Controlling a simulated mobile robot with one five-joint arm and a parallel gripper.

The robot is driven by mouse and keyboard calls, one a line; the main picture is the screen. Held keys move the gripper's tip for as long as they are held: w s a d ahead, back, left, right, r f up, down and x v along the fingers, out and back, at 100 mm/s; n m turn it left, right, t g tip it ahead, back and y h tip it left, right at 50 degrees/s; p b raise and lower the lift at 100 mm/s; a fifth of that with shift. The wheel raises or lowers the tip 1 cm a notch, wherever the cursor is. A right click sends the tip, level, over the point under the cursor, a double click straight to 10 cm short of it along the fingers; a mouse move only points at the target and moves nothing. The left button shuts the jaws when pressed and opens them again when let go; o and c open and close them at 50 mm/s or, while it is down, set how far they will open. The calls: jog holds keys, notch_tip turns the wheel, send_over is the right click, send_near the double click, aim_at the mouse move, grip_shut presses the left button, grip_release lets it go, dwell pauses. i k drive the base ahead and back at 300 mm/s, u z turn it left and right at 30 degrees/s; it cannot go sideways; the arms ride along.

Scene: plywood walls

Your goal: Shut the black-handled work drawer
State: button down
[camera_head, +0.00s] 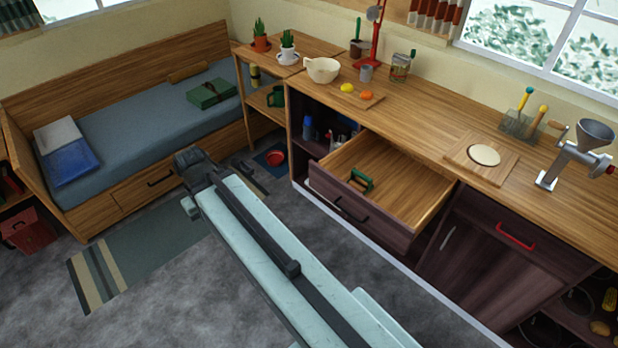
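The work drawer (395,190) is pulled well out from under the wooden worktop (440,112). Its dark front has a black handle (350,209). A small green-framed thing (361,181) lies inside the drawer near the front; the rest of the visible drawer floor is bare. My gripper (188,160) is at the far end of my pale arm, above the floor near the bed, to the left of the drawer and apart from it. Its fingers are small and dark, and I cannot see whether they are open or shut.
Another drawer with a red handle (515,236) is shut at right. Open shelves stand left of the work drawer. A bed (150,130) with its own drawer stands at left. A striped rug (140,255) lies on the grey floor. A metal grinder (580,155) stands on the worktop.

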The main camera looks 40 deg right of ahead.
aim_at(408, 191)
jog(key=i, duration=0.95)
